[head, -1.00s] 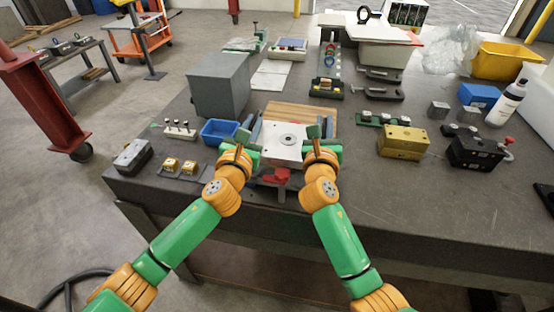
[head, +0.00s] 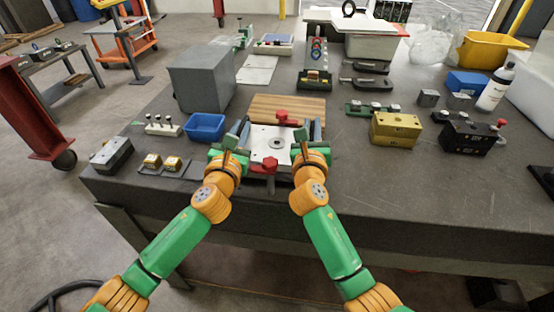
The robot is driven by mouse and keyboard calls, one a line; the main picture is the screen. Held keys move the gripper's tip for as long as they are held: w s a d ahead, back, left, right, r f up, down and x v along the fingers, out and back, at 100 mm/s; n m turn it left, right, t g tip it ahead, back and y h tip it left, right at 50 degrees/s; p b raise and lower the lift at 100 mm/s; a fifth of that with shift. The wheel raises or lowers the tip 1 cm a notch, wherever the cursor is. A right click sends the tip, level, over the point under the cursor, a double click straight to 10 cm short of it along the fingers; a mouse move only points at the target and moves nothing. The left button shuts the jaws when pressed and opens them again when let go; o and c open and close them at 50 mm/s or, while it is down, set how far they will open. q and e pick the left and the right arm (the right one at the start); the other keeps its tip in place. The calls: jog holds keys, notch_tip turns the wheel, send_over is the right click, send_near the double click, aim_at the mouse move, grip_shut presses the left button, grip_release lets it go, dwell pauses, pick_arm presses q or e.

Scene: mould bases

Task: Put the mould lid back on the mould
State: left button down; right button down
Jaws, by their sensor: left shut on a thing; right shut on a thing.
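The mould lid (head: 272,146) is a pale metal plate with a round ring in its middle. It is level between my two grippers, over the place of the mould in front of a wooden board. My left gripper (head: 237,143) is shut on its left side and my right gripper (head: 302,141) on its right side. The mould under the lid is mostly hidden, so I cannot tell whether the lid touches it. One red knob (head: 284,116) shows behind the lid and another red knob (head: 265,166) in front.
The wooden board (head: 288,103) lies behind the lid. A blue bin (head: 205,127) and a big grey block (head: 202,77) stand to the left. A yellow block (head: 396,129) and a black block (head: 468,138) stand to the right. The right front of the table (head: 400,190) is clear.

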pick_arm(q)
jog(key=c, duration=1.1)
grip_release()
jog(key=shift+a+p, duration=0.1)
jog(key=shift+p, duration=0.25)
pick_arm(e)
jog(key=c, duration=1)
grip_release()
pick_arm(q)
jog(key=shift+o, duration=1.1)
pick_arm(e)
jog(key=shift+o, duration=0.8)
jog(key=shift+s, duration=0.15)
pick_arm(q)
jog(key=shift+s+r, duration=0.15)
jog(key=shift+s, duration=0.05)
pick_arm(e)
jog(key=shift+s+r, duration=0.15)
pick_arm(q)
jog(key=shift+s, duration=0.25)
pick_arm(e)
jog(key=shift+a, duration=0.1)
jog(key=shift+s, duration=0.1)
pick_arm(q)
jog(key=v, duration=1.1)
jog(key=shift+s, duration=0.2)
pick_arm(e)
jog(key=v, duration=1.1)
jog(key=shift+s, duration=0.35)
